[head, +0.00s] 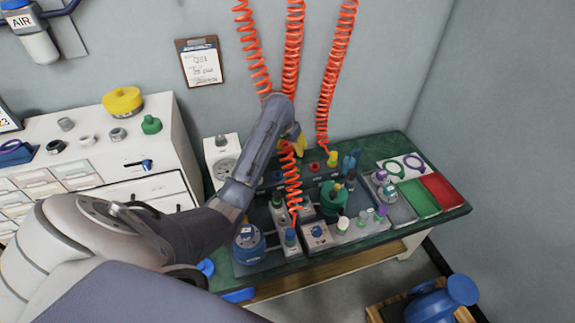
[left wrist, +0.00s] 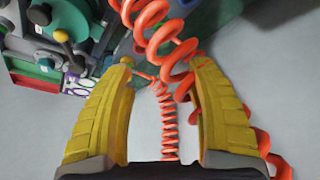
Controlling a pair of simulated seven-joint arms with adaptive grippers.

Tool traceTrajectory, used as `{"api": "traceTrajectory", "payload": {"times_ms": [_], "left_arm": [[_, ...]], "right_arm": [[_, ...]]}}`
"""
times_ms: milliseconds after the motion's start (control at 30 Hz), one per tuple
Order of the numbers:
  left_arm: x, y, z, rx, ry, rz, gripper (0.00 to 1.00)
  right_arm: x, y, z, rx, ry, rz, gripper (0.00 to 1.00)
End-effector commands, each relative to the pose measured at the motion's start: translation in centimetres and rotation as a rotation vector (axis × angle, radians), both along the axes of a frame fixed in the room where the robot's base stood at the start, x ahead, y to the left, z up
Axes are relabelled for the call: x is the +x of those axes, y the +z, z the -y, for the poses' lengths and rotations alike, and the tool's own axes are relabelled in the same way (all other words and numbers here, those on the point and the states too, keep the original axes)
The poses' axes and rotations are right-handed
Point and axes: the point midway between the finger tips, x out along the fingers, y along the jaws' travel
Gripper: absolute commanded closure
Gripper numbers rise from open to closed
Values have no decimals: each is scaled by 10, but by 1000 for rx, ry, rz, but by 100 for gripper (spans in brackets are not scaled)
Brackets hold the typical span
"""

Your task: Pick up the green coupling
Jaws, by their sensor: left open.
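My left gripper (head: 298,143) is over the back of the green bench. In the left wrist view its yellow fingers (left wrist: 162,62) are open, with a red coiled hose (left wrist: 168,110) passing through the space between and beyond them. I cannot tell whether they touch it. A stepped green fitting (head: 151,125) sits on the white cabinet, well left of the gripper. I cannot tell whether it is the green coupling or whether one hangs on a hose end hidden by my arm. A yellow coupling (head: 332,158) ends the right hose.
The bench (head: 378,238) is crowded: a green vessel (head: 334,198), a blue round device (head: 249,245), small bottles, a green tray (head: 418,198) and a red tray (head: 441,191). Red coiled hoses (head: 338,60) hang close around the gripper. The white cabinet (head: 165,185) stands left.

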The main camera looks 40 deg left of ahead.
Motion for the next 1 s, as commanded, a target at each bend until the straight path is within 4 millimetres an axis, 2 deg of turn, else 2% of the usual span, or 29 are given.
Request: {"api": "traceTrajectory", "payload": {"times_ms": [600,800,1000], "left_arm": [[36,-90,-6,-3,2,-3,43],[43,-106,-6,-4,2,-1,43],[45,-111,-7,-3,1,0,43]], "right_arm": [[-3,0,-3,3,0,-3,56],[-3,0,-3,3,0,-3,56],[-3,0,-3,3,0,-3,56]]}}
